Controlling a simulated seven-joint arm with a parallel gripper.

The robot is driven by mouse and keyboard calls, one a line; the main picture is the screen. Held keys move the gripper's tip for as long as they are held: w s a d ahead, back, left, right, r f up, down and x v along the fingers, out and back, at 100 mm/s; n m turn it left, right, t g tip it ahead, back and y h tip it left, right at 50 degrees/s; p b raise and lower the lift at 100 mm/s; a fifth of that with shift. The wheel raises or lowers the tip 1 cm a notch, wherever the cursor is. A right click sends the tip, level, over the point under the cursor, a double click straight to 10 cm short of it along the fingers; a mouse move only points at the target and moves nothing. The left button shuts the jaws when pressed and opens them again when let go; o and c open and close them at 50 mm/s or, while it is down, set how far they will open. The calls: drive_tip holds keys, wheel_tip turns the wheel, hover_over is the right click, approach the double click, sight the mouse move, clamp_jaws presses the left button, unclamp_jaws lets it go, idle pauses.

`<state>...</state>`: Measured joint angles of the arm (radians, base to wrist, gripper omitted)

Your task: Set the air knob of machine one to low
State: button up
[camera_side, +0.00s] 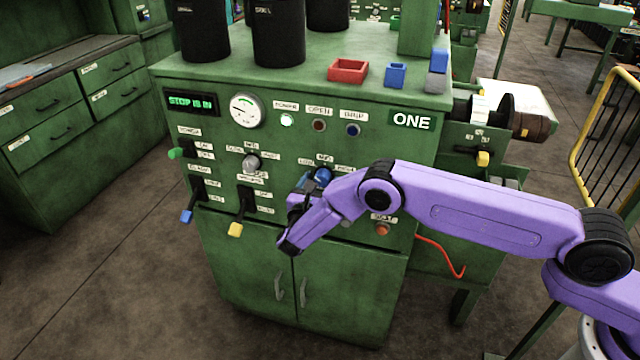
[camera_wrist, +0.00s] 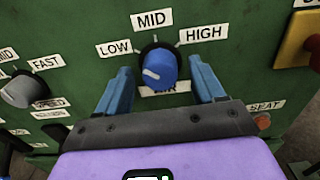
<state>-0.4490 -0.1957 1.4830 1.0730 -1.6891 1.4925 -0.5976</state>
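Machine one (camera_side: 345,190) is a green cabinet with a white "ONE" on its front panel. Its blue air knob (camera_wrist: 158,68) sits below the labels LOW, MID and HIGH in the wrist view. The knob's white mark lies on its lower left face and slants toward the left; the label under the knob is partly covered. My gripper (camera_wrist: 160,82) is open, with one blue finger to the left and one to the right of the knob, and gaps show on both sides. In the side view, the knob (camera_side: 323,175) shows just above my gripper (camera_side: 296,212).
A grey speed knob (camera_wrist: 20,90) is left of the air knob. A red-and-yellow control (camera_wrist: 300,42) is at the upper right. A yellow-handled lever (camera_side: 236,228) and a blue-handled lever (camera_side: 187,215) are left of my gripper. A red tray (camera_side: 348,70) rests on top.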

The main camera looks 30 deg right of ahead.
drive_tip(key=v, duration=1.7)
drive_tip(key=shift+s+a+r, duration=0.1)
drive_tip(key=shift+s, duration=0.05)
drive_tip(key=s+d+r+m+g+y, duration=0.5)
drive_tip(key=s+d+r+m+g, duration=0.25)
drive_tip(key=s+d+r, duration=0.35)
drive_tip(key=s+d+r+m+g+y, duration=0.2)
drive_tip(key=s+d, duration=0.5)
drive_tip(key=s, duration=0.4)
drive_tip(key=s+d+r+m+g+y, duration=0.3)
drive_tip(key=s+d+m+y, duration=0.2)
drive_tip(key=s+d, duration=0.3)
drive_tip(key=s+y, duration=0.1)
drive_tip(key=s, duration=0.3)
drive_tip(key=shift+s+d, duration=0.2)
drive_tip(key=shift+d, duration=0.1)
drive_tip(key=shift+r, duration=0.1)
